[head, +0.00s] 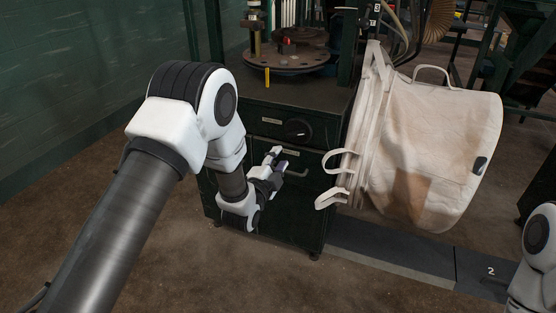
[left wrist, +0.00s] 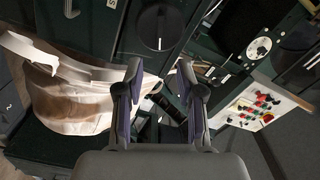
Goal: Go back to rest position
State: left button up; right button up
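My left arm comes in from the left in the head view, and its gripper (head: 278,160) is in front of the dark green cabinet. In the left wrist view the two fingers of the left gripper (left wrist: 158,85) stand apart with nothing between them. The cream bulk bag (head: 425,150) hangs tilted to the right of the left gripper, with loop handles on its left side and top. The gripper is apart from the bag. The bag also shows at the left of the left wrist view (left wrist: 75,105). A white part of my right arm shows at the lower right edge; its gripper is out of view.
The dark green cabinet (head: 270,125) with a knob and drawer handle stands close behind the left gripper. A round metal turntable (head: 287,55) is on top. A dark floor platform (head: 395,250) runs under the bag. A panel with coloured buttons (left wrist: 262,108) shows in the wrist view. The front floor is clear.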

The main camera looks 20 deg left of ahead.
pick_arm(q)
jog(key=s+f+g, duration=0.3)
jog(key=s+f, duration=0.3)
jog(key=f, duration=0.6)
jog(key=s+f+n+g, duration=0.35)
jog(key=s+f, duration=0.25)
jog(key=s, duration=0.3)
jog(key=s+a+f+n+g, duration=0.15)
jog(key=s+f+g, duration=0.3)
jog(key=s, duration=0.45)
jog(key=s+f+n+g, duration=0.3)
jog(key=s+f, duration=0.3)
jog(key=s, duration=0.3)
jog(key=s+n+g, duration=0.4)
jog(key=s+n, duration=0.2)
jog(key=s, duration=0.5)
notch_tip(320, 180, up, 24)
jog(key=p, duration=2.4)
jog(key=shift+w+d+f+y, duration=0.15)
jog(key=shift+w+d+y, duration=0.15)
jog(key=shift+w, duration=0.1)
